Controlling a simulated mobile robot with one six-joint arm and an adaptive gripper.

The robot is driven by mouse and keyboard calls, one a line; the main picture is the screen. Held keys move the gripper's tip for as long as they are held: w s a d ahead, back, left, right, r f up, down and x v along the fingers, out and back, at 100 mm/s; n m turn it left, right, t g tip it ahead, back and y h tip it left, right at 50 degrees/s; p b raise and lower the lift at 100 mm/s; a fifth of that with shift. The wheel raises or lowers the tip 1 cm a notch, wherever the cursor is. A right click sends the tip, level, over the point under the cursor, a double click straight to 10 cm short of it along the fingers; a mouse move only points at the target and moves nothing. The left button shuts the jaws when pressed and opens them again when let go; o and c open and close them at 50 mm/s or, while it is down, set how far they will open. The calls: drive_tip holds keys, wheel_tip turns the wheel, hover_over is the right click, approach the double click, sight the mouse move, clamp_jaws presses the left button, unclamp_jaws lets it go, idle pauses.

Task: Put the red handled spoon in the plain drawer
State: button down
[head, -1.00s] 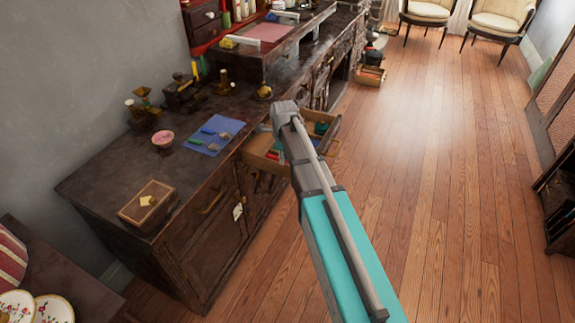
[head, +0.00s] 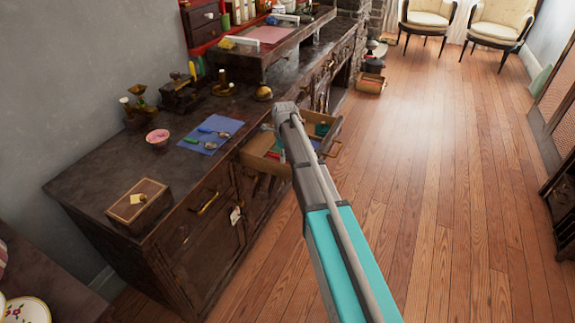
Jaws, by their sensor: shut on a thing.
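My arm reaches over an open wooden drawer (head: 262,163) in the dark cabinet. The arm's far end is above the drawer, and my gripper's fingers are hidden behind or below it. The drawer holds several items, with red and teal patches showing on either side of the arm. I cannot make out the red handled spoon for certain. A blue cloth (head: 224,124) on the cabinet top carries a green-handled utensil (head: 191,141) and a blue-handled one (head: 207,130). I cannot tell which drawer is the plain one; a closed drawer (head: 190,222) with a brass handle is nearer.
A wooden box (head: 138,205), a pink bowl (head: 158,138) and brass-coloured items (head: 222,85) stand on the cabinet top. A white tag (head: 235,215) hangs on the cabinet front. The wood floor (head: 430,180) to the right is open. Armchairs (head: 497,30) stand at the back.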

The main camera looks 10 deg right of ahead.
drive_tip(key=shift+w+d+f+b, duration=0.1)
drive_tip(key=shift+w+f+b, duration=0.4)
drive_tip(key=shift+f+b, duration=0.2)
drive_tip(key=shift+s+f+b, duration=0.1)
drive_tip(key=shift+f+b, duration=1.2)
drive_tip(key=shift+b, duration=0.05)
drive_tip(key=shift+f, duration=0.15)
drive_tip(key=c, duration=0.6)
unclamp_jaws()
drive_tip(key=shift+r, duration=0.2)
wheel_tip(320, 180, up, 12)
drive_tip(key=p, duration=1.2)
